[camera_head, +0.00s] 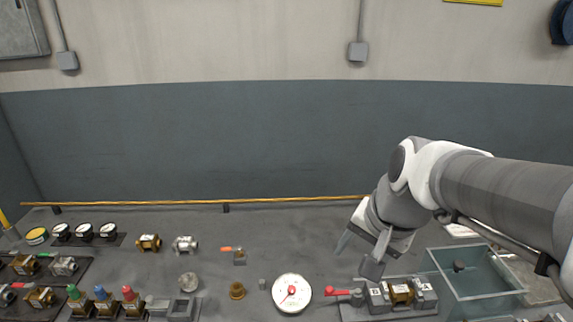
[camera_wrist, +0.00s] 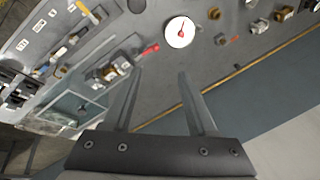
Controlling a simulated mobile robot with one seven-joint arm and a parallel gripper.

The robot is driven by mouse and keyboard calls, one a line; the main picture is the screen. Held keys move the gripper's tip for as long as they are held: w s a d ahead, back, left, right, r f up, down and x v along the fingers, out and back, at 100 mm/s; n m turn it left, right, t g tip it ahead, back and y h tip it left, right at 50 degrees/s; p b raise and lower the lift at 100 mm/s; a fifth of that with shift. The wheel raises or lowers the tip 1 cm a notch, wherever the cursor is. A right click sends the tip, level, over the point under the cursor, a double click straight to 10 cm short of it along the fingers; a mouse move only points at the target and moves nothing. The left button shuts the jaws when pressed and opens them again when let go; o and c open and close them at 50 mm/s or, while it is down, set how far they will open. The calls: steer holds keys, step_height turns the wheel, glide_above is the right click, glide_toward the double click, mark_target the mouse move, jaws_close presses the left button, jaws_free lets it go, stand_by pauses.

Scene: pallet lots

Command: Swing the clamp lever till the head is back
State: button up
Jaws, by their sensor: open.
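The clamp lever is a red-handled lever (camera_head: 338,291) that points left from the clamp fixture (camera_head: 380,306) at the front right of the bench. A brass fitting (camera_head: 402,292) sits between grey blocks in this fixture. Whether the clamp head touches the fitting is too small to tell. The red lever also shows in the wrist view (camera_wrist: 151,48), just beyond my fingertips. My gripper (camera_head: 354,264) is open and empty, above and behind the lever, apart from it. Its two fingers (camera_wrist: 160,74) spread wide in the wrist view.
A white dial gauge (camera_head: 291,293) stands just left of the lever. A clear water tank (camera_head: 470,285) stands right of the fixture. A small orange-handled valve (camera_head: 238,254) and brass fittings lie further left. A yellow pipe (camera_head: 280,200) runs along the bench's back edge.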

steer(key=w+d+f+m+b, duration=0.25)
steer(key=w+f+m, duration=0.25)
steer(key=w+f, duration=0.25)
steer(key=b, duration=0.2)
glide_toward(330, 289)
steer(key=shift+g+y, duration=0.3)
steer(key=x, duration=0.8)
steer(key=shift+w+d+f, duration=0.2)
steer(key=shift+w+f, duration=0.1)
steer(key=shift+w, duration=0.05)
jaws_close()
stand_by(0.5)
